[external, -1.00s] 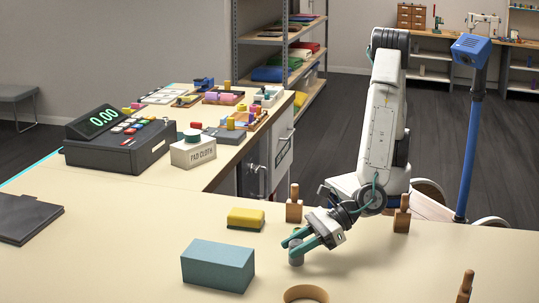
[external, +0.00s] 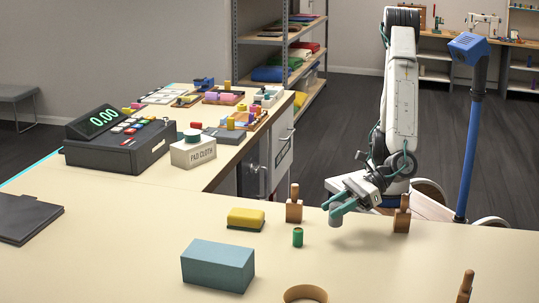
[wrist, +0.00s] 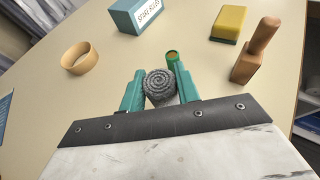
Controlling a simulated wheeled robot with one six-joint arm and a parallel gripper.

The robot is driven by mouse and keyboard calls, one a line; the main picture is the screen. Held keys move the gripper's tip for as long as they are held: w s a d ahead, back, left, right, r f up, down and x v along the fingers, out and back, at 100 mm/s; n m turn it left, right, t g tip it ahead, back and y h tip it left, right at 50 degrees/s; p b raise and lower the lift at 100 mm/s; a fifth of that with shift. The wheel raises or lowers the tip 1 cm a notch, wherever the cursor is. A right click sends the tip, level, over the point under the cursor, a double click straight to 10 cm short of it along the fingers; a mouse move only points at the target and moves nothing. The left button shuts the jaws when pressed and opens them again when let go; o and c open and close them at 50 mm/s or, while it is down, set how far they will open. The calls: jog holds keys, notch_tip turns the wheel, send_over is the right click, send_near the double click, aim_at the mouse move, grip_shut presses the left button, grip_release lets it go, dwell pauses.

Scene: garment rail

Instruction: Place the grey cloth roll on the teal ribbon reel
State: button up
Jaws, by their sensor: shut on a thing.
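The grey cloth roll (external: 336,220) is held upright between the two teal fingers of my gripper (external: 338,206), above the table near its far edge. In the wrist view its spiral top (wrist: 160,84) shows between the fingertips (wrist: 158,88). The teal ribbon reel (external: 298,238), a small cylinder that looks green, stands upright on the table, left of and apart from the roll in the external view. In the wrist view the reel (wrist: 172,57) shows just beyond the right finger, with an orange-brown top.
A wooden peg (external: 294,207) and a yellow sponge-like block (external: 245,218) stand near the reel. A second peg (external: 402,216) is right of my gripper. A blue-grey box (external: 218,267) and a tan ring (external: 305,294) are nearer the camera. Bare tabletop lies between them.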

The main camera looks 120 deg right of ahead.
notch_tip(320, 180, up, 17)
jog(key=w+d+m+g+h, duration=0.1)
jog(key=w+d+m+h, duration=0.3)
jog(key=d, duration=1.1)
jog(key=w+d+m+g+h, duration=0.15)
jog(key=w+d, duration=0.35)
jog(key=d, duration=1)
jog(key=s+d+m+g+h, duration=0.2)
jog(key=s+d, duration=0.1)
jog(key=d, duration=0.7)
jog(key=s+d+m+g+h, duration=0.15)
jog(key=s+d, duration=0.25)
jog(key=d, duration=0.6)
jog(key=s+d+m+g+h, duration=0.1)
jog(key=s+d+m+h, duration=0.15)
jog(key=d, duration=0.75)
jog(key=y, duration=0.1)
send_over(192, 132)
jog(key=shift+g, duration=0.3)
notch_tip(192, 132, down, 7)
jog(key=shift+s+f, duration=0.1)
jog(key=shift+f, duration=1.75)
